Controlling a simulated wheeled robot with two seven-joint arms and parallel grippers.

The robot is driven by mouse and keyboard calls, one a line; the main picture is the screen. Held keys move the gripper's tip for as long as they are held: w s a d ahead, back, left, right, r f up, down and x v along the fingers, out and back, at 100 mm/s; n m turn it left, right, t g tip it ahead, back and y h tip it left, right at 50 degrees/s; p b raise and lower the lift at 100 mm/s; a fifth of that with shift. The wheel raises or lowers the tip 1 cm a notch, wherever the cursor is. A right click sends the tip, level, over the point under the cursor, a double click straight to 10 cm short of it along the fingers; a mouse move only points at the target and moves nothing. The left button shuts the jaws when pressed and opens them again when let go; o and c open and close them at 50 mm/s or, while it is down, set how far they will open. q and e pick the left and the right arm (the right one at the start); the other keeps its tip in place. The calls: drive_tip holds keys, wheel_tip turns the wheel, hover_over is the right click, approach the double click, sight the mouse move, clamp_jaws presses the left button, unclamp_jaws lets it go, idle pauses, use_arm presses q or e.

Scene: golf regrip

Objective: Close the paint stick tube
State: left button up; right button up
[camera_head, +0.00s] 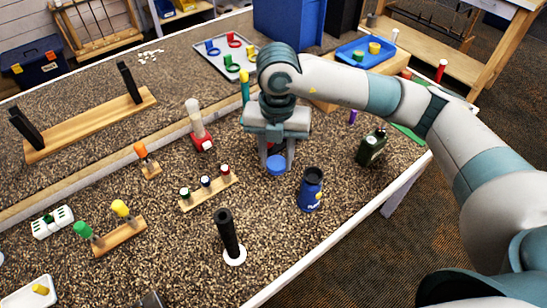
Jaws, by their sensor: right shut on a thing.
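My right gripper (276,160) points down, just left of and behind the tube. It is shut on a round blue cap (276,166), which is apart from the tube. The finger tips partly hide behind the cap. My left gripper is not in view.
A dark green canister (371,148) stands right of the tube, near the bench edge. A small wooden rack (208,193) with several capped sticks is to the left. A black upright grip (228,232) on a white base stands in front. A red-based dispenser (203,142) is behind.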

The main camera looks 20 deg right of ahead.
drive_tip(key=n, duration=0.3)
drive_tip(key=r+n, duration=0.1)
drive_tip(key=n, duration=0.1)
drive_tip(key=shift+d, duration=0.35)
drive_tip(key=n, duration=0.3)
drive_tip(key=r+n, duration=0.1)
drive_tip(key=n, duration=0.1)
drive_tip(key=shift+w+d, duration=0.1)
drive_tip(key=shift+d, duration=0.2)
drive_tip(key=n, duration=0.3)
drive_tip(key=r+n, duration=0.1)
drive_tip(key=n, duration=0.1)
drive_tip(key=shift+d, duration=0.35)
drive_tip(key=d+r+n, duration=0.1)
drive_tip(key=n, duration=0.7)
drive_tip(key=d+r+n, duration=0.1)
drive_tip(key=r+n, duration=0.1)
drive_tip(key=n, duration=0.7)
drive_tip(key=d+r+n, duration=0.1)
drive_tip(key=n, duration=0.8)
drive_tip(key=shift+r, duration=0.4)
drive_tip(key=shift+a, duration=0.2)
